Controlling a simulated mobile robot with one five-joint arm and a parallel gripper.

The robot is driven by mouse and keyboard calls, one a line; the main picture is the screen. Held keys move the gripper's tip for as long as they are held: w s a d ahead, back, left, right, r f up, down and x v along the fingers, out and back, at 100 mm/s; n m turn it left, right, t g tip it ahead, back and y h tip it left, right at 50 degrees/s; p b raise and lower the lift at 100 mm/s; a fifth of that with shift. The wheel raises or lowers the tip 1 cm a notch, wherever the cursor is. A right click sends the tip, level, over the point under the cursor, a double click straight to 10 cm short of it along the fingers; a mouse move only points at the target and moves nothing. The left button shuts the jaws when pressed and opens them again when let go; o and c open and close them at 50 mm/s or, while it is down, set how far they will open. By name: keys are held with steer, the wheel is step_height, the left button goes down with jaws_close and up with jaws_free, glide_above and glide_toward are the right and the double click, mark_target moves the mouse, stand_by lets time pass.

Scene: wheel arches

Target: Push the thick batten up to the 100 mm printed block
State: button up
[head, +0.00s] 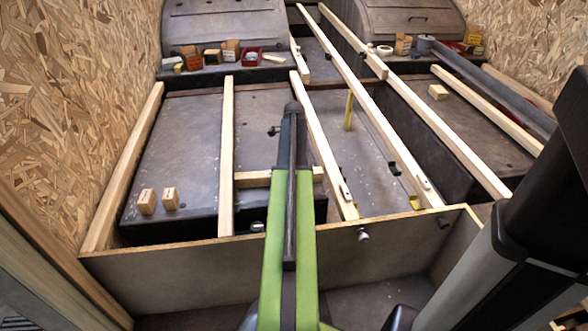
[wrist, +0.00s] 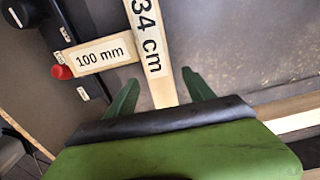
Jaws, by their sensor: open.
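In the wrist view a pale wooden block printed "100 mm" (wrist: 99,56) lies at the upper left. In the head view several long pale battens run away from me, such as a left one (head: 227,140) and a middle one (head: 318,140). Which is the thick batten is unclear. My arm hides part of a short crosspiece (head: 250,179).
Two small printed blocks (head: 147,201) stand at the left on the grey floor. A plywood board (head: 200,275) edges the near side. A shelf with small boxes (head: 230,50) lies at the back. In the wrist view a red knob (wrist: 61,72) is beside the block.

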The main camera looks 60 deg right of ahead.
step_height(320, 180, up, 14)
steer(key=p, duration=1.2)
steer(key=shift+f, duration=0.25)
